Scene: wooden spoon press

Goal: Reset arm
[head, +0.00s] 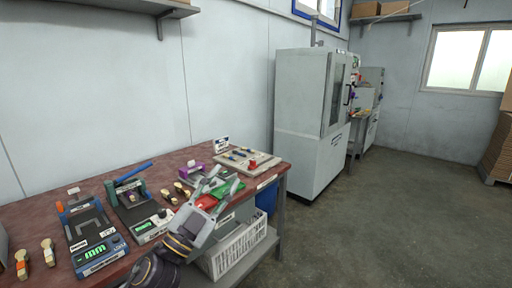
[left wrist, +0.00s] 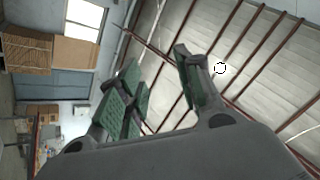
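My left gripper (head: 222,180) is raised over the front right part of the red-brown worktable (head: 150,173), with its fingers pointing up and to the right. Its two fingers are apart with nothing between them. In the left wrist view the open fingers with green pads (left wrist: 157,62) show against the ceiling. My left arm comes in from the bottom of the head view. My right gripper is not in view.
On the table are a blue device with a green display (head: 85,235), a second such device (head: 140,212), small wooden pieces (head: 48,252) and a beige board (head: 247,161). A white crate (head: 238,248) sits below. A tall grey cabinet (head: 302,120) stands behind.

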